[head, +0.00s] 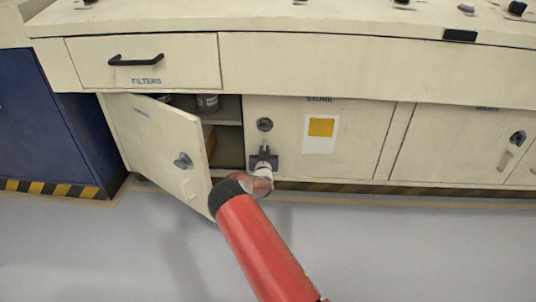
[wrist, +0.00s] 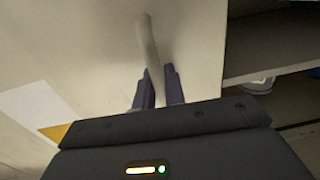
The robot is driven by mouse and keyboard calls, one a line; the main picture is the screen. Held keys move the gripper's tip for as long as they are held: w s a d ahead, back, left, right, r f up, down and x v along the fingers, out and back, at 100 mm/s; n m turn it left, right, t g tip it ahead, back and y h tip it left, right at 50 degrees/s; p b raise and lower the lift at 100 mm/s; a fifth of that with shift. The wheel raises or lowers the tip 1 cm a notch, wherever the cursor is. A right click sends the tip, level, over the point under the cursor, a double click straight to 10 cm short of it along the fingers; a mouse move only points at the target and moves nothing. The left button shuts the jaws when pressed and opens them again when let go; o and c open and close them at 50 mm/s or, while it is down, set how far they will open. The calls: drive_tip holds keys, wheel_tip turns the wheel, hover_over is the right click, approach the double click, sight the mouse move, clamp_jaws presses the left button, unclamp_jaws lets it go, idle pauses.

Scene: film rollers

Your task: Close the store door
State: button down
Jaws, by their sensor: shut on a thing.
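The store door (head: 350,150) is a cream panel with a white sign bearing a yellow square (head: 321,128). "STORE" is lettered at its top edge, partly cut off by the overhang. In the head view it looks about in line with the cabinet front; I cannot tell whether a small gap remains. My gripper (head: 264,152) is at the door's left edge, below a round dark fitting (head: 265,124). In the wrist view my gripper (wrist: 159,88) is shut on a pale bar handle (wrist: 150,42) on the door face. The handle is mostly hidden in the head view.
A neighbouring cream door (head: 160,145) stands open to the left, close to my arm, showing a shelf (head: 228,122) with containers. The filters drawer (head: 145,62) above is shut. A blue cabinet (head: 45,125) stands far left. The grey floor (head: 420,250) is clear on the right.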

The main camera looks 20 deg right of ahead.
drive_tip(key=c, duration=1.8)
unclamp_jaws()
drive_tip(key=shift+w+r, duration=0.1)
drive_tip(key=shift+r, duration=0.1)
drive_tip(key=shift+c, duration=0.2)
drive_tip(key=p+v, duration=0.1)
drive_tip(key=v, duration=0.7)
drive_tip(key=shift+f, duration=0.15)
